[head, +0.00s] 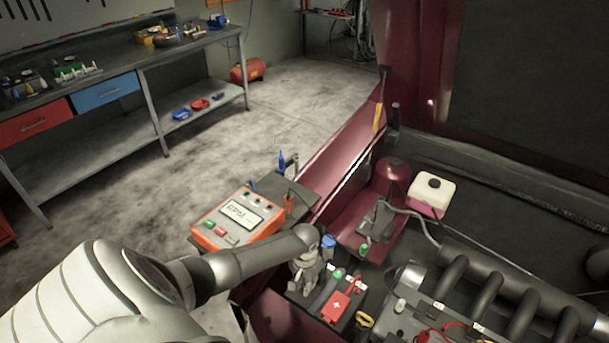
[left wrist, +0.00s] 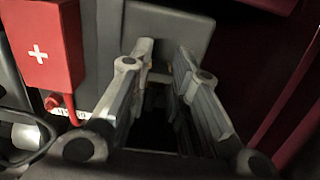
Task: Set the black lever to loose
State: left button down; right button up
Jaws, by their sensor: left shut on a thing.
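My left gripper (head: 308,283) reaches down into the engine bay beside the battery. In the left wrist view its two fingers (left wrist: 162,62) stand a small gap apart. They are closed on a dark piece, which I take to be the black lever; its shape and setting are mostly hidden by the fingers. A grey block (left wrist: 175,28) lies just beyond the fingertips. A red cover with a white plus (head: 335,306) is right of the gripper in the head view; it also shows at the left in the wrist view (left wrist: 42,50). My right gripper is out of view.
An orange tester (head: 238,217) stands left of the bay, near my left arm. A dark red panel (head: 345,155) edges the bay. A white-and-pink tank (head: 432,192) and thick dark pipes (head: 480,285) lie to the right. The workbench (head: 120,60) is farther back.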

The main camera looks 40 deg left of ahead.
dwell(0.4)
pick_arm(q)
jog(key=c, duration=1.3)
grip_release()
jog(key=shift+w, duration=0.1)
notch_tip(320, 180, up, 12)
jog(key=shift+f, duration=0.1)
